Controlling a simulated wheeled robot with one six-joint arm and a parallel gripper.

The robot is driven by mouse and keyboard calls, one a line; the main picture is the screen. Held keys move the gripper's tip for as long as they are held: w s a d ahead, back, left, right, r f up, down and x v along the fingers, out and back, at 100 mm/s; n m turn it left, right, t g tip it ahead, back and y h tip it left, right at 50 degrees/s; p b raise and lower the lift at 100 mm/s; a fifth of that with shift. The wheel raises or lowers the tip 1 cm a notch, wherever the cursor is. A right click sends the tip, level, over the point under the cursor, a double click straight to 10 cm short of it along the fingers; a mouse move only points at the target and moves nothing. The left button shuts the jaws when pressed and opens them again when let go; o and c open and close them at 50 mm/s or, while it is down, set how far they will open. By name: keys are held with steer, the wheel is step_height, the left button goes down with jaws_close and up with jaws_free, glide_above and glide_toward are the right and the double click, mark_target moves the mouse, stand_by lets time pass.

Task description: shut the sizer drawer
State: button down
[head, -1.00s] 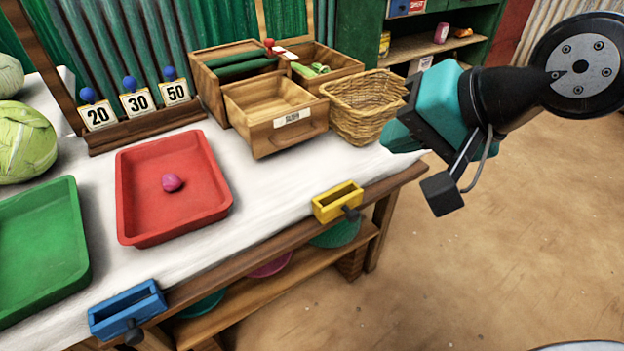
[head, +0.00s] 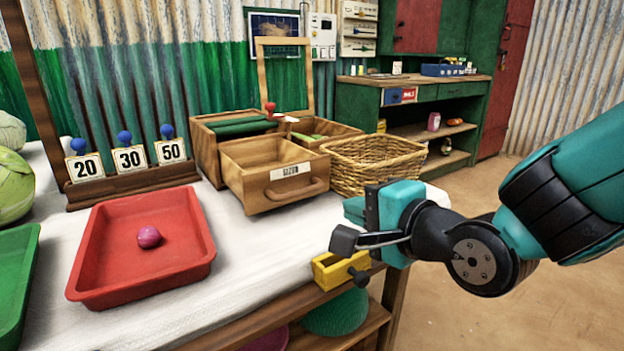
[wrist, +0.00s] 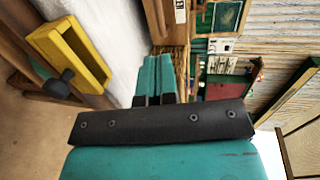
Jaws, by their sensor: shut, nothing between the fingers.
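The sizer drawer (head: 277,183) is a wooden drawer with a white label and a bar handle (head: 300,190) on its front. It stands pulled out toward me from the wooden cabinet (head: 206,150) at the back of the table, and it looks empty inside. My gripper (head: 356,209) is right of the drawer front and apart from it, above the table near the yellow box. Its teal fingers (wrist: 157,68) are together and empty in the wrist view. Part of the labelled wooden front (wrist: 181,18) shows beyond them at the top there.
A wicker basket (head: 372,163) stands right of the drawer, close behind my gripper. A yellow box (head: 340,272) with a dark knob sits at the table's front edge below my gripper. A red tray (head: 100,248) holding a pink lump lies left. The white cloth before the drawer is clear.

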mark_target(305, 192)
steer(key=p+x, duration=1.2)
steer(key=p, duration=0.1)
steer(key=shift+d+f, duration=0.1)
